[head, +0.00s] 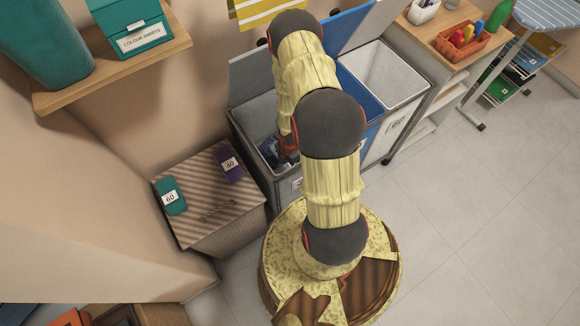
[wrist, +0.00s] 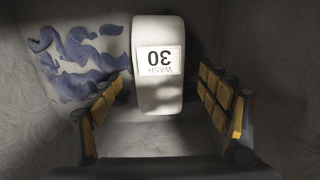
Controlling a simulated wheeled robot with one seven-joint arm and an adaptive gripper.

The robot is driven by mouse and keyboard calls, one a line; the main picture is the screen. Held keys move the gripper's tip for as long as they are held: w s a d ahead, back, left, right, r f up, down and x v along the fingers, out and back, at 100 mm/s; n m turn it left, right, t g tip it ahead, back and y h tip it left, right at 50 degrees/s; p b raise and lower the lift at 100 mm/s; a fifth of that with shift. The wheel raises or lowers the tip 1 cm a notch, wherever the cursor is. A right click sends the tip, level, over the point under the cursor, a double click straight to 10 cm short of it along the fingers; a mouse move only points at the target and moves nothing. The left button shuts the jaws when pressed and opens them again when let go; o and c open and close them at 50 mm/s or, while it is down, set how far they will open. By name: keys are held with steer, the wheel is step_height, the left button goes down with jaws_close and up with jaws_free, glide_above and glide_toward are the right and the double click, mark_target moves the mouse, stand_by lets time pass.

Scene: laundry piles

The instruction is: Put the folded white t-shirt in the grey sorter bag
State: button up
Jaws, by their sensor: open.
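The grey sorter bag (head: 258,112) is the left compartment of the sorter, with its lid up. My gripper (head: 288,146) reaches down into it, mostly hidden by my arm in the head view. In the wrist view my gripper (wrist: 162,84) is open, with yellow pads on both sides. A white rounded block labelled "WASH 30" (wrist: 158,90), apparently the folded white t-shirt, lies between and beyond the fingers. It shows clear gaps to both pads and is inside the bag's grey walls (wrist: 285,85). I cannot make it out in the head view.
A blue-and-white patterned cloth (wrist: 75,60) lies in the bag, left of the white block. Blue (head: 362,95) and white (head: 385,70) compartments adjoin on the right. A striped box (head: 205,205) holds a teal "60" item (head: 169,197) and a purple "40" item (head: 228,164). Floor at right is clear.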

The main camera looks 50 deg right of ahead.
step_height(320, 180, up, 12)
steer(key=p, duration=0.6)
steer(key=shift+r+p, duration=0.2)
steer(key=shift+p, duration=0.1)
